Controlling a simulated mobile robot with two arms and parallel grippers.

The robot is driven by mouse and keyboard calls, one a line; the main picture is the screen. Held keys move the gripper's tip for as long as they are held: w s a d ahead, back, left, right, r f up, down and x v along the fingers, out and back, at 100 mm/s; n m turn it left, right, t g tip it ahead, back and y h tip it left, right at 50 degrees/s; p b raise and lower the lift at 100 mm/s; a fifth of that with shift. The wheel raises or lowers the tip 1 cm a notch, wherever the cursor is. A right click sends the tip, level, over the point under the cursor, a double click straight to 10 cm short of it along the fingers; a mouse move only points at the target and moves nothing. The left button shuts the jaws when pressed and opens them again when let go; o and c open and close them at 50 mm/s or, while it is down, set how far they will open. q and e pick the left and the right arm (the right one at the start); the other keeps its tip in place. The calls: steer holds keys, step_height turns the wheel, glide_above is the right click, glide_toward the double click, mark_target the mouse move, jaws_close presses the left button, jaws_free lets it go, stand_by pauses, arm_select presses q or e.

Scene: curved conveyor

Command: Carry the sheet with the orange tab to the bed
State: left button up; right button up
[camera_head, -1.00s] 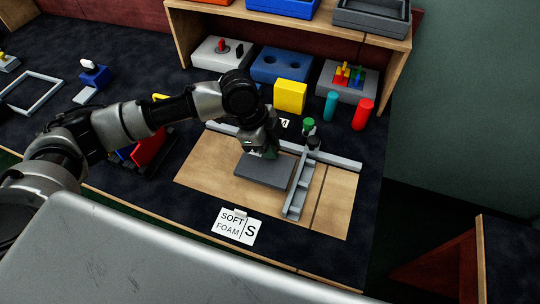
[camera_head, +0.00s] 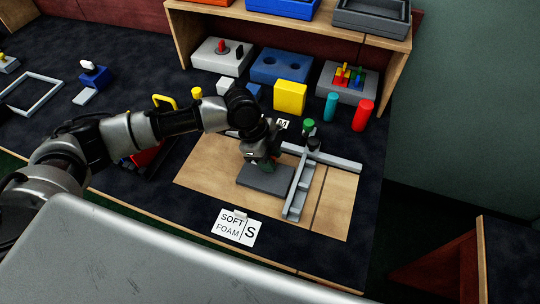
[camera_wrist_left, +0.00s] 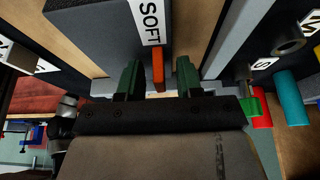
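The dark grey sheet (camera_head: 264,181) lies on the wooden board (camera_head: 207,162), left of the grey slotted rail. In the left wrist view, the sheet (camera_wrist_left: 95,35) carries a white SOFT label and an orange tab (camera_wrist_left: 158,68). My left gripper (camera_head: 262,165) is at the far edge of the sheet. The left wrist view shows its green fingers (camera_wrist_left: 158,80) apart, one on each side of the orange tab, with a visible gap to it on both sides. The head view hides the tab behind the gripper. My right gripper is not in view.
A grey crossbar (camera_head: 335,160) and slotted rail (camera_head: 298,190) stand on the board, with a green knob (camera_head: 309,125) nearby. A SOFT FOAM card (camera_head: 234,228) lies in front. Yellow (camera_head: 290,97), teal (camera_head: 331,106) and red (camera_head: 362,114) pieces stand behind. The board's right part is clear.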

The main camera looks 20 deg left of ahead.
arm_select(q)
steer(key=shift+r, duration=0.15)
steer(key=shift+a+r, duration=0.1)
steer(key=shift+r, duration=0.2)
steer(key=v, duration=1.1)
steer(key=shift+r, duration=0.2)
steer(key=shift+a+f, duration=0.1)
